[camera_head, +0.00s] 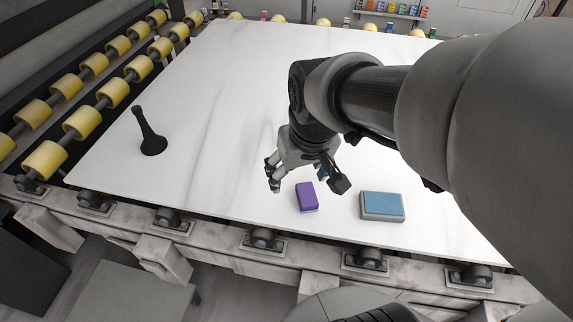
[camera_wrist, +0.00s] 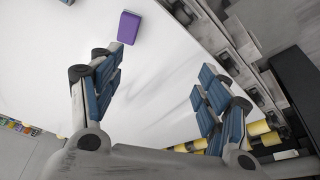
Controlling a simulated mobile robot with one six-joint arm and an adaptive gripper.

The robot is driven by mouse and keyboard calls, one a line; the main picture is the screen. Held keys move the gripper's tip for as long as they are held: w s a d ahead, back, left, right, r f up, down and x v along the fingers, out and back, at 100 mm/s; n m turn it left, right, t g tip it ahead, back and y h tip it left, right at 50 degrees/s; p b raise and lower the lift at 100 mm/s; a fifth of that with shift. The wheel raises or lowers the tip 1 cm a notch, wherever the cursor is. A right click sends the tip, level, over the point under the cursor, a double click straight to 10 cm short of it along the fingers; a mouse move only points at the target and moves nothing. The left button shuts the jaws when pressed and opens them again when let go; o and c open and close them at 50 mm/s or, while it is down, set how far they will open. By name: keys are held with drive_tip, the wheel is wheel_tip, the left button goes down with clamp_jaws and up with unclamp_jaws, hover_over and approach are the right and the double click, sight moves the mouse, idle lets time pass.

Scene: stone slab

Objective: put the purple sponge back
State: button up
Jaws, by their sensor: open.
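The purple sponge (camera_head: 306,196) lies flat on the white stone slab (camera_head: 220,120), close to its front edge. It also shows near the top of the wrist view (camera_wrist: 129,27), beyond the left finger. My gripper (camera_head: 305,184) is open and empty above the slab, near the sponge and apart from it. Its two fingers with blue pads stand wide apart in the wrist view (camera_wrist: 160,85). A grey block with a blue top (camera_head: 382,205) lies on the slab to the right of the sponge; it may be a tray or holder, I cannot tell.
A black stand with a wide foot (camera_head: 150,140) is on the left of the slab. Yellow rollers (camera_head: 82,122) run along the left side. A metal frame (camera_head: 215,240) borders the front edge. The middle of the slab is clear. Small coloured items (camera_head: 395,9) sit at the back.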

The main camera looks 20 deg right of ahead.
drive_tip(key=s+a+r, duration=0.1)
drive_tip(key=s, duration=0.4)
drive_tip(key=s+a+r+t, duration=0.1)
drive_tip(key=s+a+r, duration=0.1)
drive_tip(key=s, duration=0.4)
drive_tip(key=shift+s+a+r+n, duration=0.15)
drive_tip(key=shift+s+a+n, duration=0.15)
drive_tip(key=shift+n, duration=0.1)
drive_tip(key=shift+c, duration=0.5)
